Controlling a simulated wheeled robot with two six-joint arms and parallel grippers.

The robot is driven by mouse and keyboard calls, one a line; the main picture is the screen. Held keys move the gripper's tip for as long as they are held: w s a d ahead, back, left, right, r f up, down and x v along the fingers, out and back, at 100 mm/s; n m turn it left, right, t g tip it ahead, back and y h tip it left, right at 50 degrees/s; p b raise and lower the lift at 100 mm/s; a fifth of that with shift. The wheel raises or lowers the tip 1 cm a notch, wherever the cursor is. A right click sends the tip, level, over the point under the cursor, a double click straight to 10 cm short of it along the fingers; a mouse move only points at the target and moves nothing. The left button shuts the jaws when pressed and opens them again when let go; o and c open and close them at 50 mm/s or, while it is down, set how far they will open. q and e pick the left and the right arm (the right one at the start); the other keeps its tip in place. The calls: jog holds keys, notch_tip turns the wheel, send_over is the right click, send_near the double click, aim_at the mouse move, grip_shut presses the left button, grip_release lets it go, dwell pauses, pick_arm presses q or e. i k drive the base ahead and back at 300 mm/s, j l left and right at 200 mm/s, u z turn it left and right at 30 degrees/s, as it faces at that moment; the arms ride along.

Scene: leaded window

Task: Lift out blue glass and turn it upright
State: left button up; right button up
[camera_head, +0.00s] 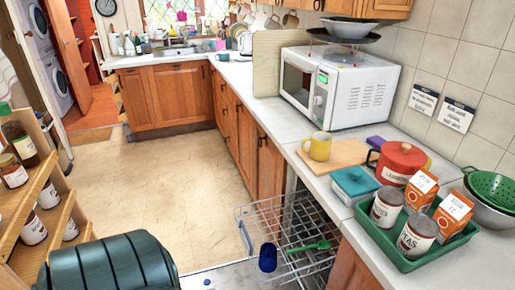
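A dark blue glass (267,258) is in the pulled-out wire dishwasher rack (300,213) at the lower middle of the head view. It looks upside down, with its wider end low, but it is small and I cannot be sure. A green spoon-like utensil (308,246) lies in the rack to its right. Neither of my grippers shows in this view.
A shelf of jars (35,230) stands left. The floor (185,180) is clear.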

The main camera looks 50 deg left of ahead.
aim_at(268, 258)
jog(key=i+j+u, duration=0.1)
jog(key=u, duration=0.4)
jog(key=i+j+u, duration=0.1)
jog(key=u, duration=0.35)
jog(key=i+j+u, duration=0.1)
jog(key=u, duration=0.4)
jog(key=i, duration=0.15)
